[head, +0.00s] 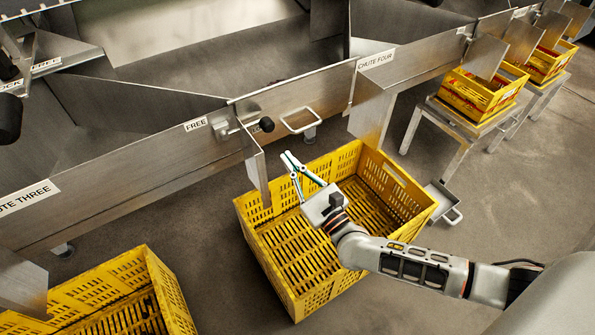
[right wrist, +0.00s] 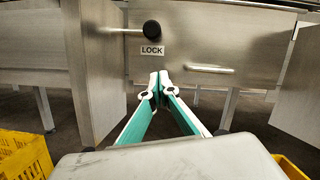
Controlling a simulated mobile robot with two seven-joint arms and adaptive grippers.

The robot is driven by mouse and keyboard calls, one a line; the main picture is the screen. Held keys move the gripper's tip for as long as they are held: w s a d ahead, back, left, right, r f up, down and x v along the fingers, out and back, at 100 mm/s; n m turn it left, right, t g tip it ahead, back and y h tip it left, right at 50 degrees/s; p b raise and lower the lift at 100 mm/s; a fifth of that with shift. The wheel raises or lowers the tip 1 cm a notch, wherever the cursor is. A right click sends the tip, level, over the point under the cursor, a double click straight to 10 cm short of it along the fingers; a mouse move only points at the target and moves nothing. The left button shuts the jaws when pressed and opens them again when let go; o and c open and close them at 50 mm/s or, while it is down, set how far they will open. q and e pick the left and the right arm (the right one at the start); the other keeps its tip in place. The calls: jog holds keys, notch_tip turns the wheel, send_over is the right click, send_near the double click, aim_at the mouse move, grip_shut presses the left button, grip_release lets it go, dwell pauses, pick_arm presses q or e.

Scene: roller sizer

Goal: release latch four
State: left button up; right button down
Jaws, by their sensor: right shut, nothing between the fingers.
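The latch is a metal bar with a black knob (head: 267,124) on the steel front panel, left of the CHUTE FOUR sign (head: 375,60). The FREE label (head: 195,125) is to its left. In the right wrist view the knob (right wrist: 152,29) is directly above the LOCK label (right wrist: 152,50), with the bar running left from it. My right gripper (head: 287,158) is shut and empty, in front of and below the knob, apart from it. Its fingertips (right wrist: 160,84) show below the LOCK label in the wrist view. My left gripper is not seen.
A yellow crate (head: 290,290) stands on the floor under my right gripper. A metal loop handle (head: 300,121) sticks out right of the knob. A steel plate (head: 257,175) hangs left of the gripper, another (head: 372,115) to the right. Another yellow crate (head: 165,280) is lower left.

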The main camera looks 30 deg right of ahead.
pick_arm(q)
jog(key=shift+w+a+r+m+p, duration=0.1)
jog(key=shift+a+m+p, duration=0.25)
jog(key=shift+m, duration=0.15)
pick_arm(e)
jog(key=w+a+r, duration=0.1)
jog(key=w+r, duration=0.2)
jog(key=r, duration=0.1)
jog(key=shift+w+a+r, duration=0.25)
jog(key=shift+w+r, duration=0.15)
